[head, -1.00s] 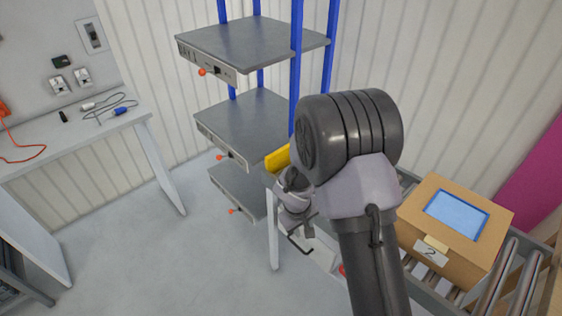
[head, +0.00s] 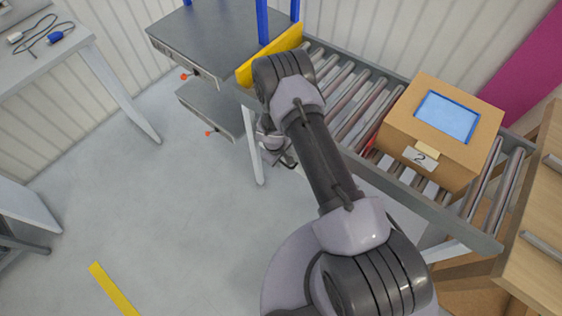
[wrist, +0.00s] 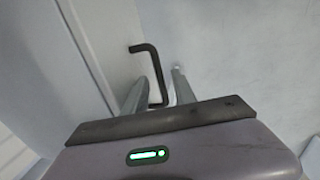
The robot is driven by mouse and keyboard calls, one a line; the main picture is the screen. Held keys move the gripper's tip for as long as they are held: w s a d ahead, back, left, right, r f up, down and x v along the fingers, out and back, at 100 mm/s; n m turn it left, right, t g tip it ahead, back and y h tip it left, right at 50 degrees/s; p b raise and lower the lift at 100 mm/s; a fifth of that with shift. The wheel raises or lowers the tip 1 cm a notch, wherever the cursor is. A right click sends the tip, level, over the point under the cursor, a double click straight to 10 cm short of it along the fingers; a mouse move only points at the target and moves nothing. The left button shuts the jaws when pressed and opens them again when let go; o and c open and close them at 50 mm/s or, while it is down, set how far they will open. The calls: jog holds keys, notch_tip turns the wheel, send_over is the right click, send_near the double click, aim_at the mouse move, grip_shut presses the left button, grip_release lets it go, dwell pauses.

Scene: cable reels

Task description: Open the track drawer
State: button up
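In the wrist view a pale panel (wrist: 105,35), apparently the track drawer's front, carries a dark bent bar handle (wrist: 153,62). My gripper (wrist: 160,78) is open, with its two fingers on either side of the handle's long leg. A gap shows on both sides, and I cannot tell whether either finger touches it. In the head view my gripper (head: 284,160) is low beside the near side of the roller conveyor (head: 395,190). My arm hides most of the drawer there. The panel shows no clear opening.
A carton (head: 455,125) marked 2 sits on the conveyor, with a yellow board (head: 270,55) at its far end. A grey shelf rack (head: 200,40) with red knobs stands at the upper left. A bench (head: 50,55) stands further left. The floor between is clear.

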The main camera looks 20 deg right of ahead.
jog(key=shift+w+d+f, duration=0.1)
jog(key=shift+f, duration=0.55)
grip_shut()
dwell(1.0)
